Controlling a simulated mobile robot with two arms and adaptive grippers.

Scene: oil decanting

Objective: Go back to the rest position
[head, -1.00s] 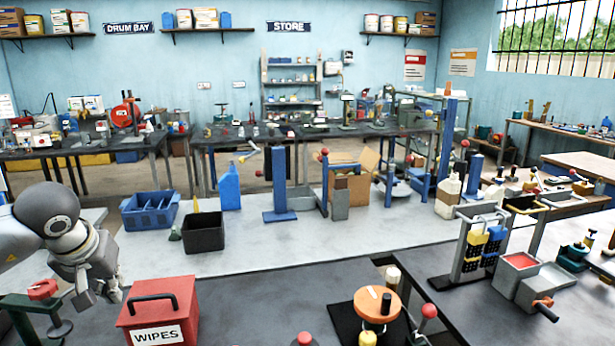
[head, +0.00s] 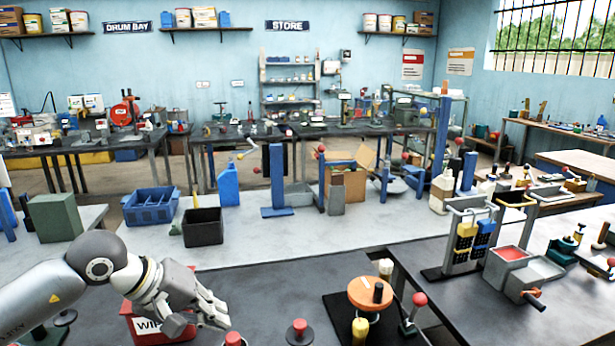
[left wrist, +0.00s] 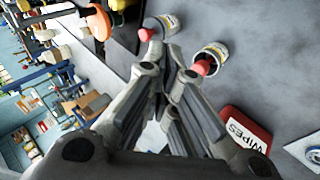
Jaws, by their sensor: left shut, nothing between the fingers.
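My left gripper (head: 216,312) is at the lower left of the head view, over the dark bench (head: 265,285). Its grey fingers are shut and empty. It hangs in front of the red WIPES box (head: 136,331) and hides much of it. In the left wrist view the fingers (left wrist: 168,73) point toward two small jars with red knobs, (left wrist: 150,31) and (left wrist: 206,64); I cannot tell the gap to them. The WIPES box (left wrist: 243,130) shows at the right there. My right gripper is not in view.
An orange round-topped stand (head: 370,293) and a red-knobbed lever (head: 419,299) stand right of the jars. A black bin (head: 203,228), a blue crate (head: 150,208) and a grey-green box (head: 57,217) stand on the pale bench behind. The dark bench's middle is clear.

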